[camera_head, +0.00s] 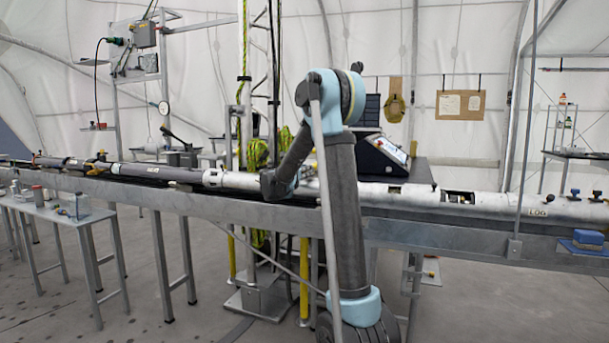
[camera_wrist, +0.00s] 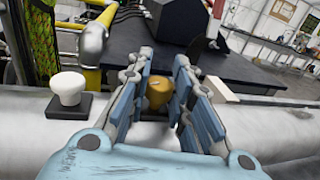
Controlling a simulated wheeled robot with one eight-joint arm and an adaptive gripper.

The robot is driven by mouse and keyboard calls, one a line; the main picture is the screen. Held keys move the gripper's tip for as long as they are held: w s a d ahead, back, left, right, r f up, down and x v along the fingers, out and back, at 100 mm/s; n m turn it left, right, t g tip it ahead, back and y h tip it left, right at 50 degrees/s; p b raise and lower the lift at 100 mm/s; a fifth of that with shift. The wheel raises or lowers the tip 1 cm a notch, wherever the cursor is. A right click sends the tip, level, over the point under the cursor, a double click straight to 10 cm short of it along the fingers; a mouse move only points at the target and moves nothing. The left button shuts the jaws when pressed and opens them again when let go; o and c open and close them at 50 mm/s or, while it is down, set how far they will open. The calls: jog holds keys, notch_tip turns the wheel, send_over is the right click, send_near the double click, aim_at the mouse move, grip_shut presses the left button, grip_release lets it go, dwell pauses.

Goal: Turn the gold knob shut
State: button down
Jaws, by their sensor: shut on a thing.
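The gold knob (camera_wrist: 158,92) shows in the wrist view on top of a long pale pipe (camera_wrist: 40,137). My gripper (camera_wrist: 160,88) reaches over the pipe with one blue-padded finger on each side of the knob. The fingers are shut on the knob, and they hide parts of its sides. In the head view my arm covers the place where the knob is, so neither the knob nor the fingertips can be made out there.
A white knob (camera_wrist: 70,88) stands on the pipe left of my gripper. A dark box (camera_wrist: 115,62) and yellow pipework (camera_wrist: 92,45) are close behind. In the head view a grey metal rail (camera_head: 460,233) runs along the pipe, and a small table (camera_head: 58,215) stands at the left.

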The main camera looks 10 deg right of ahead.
jog(key=shift+m+g+h, duration=2.1)
jog(key=shift+m+g, duration=0.1)
jog(key=shift+g, duration=0.5)
jog(key=c, duration=1.4)
grip_release()
jog(key=v, duration=1.2)
jog(key=shift+w+a, duration=0.1)
jog(key=shift+w, duration=0.15)
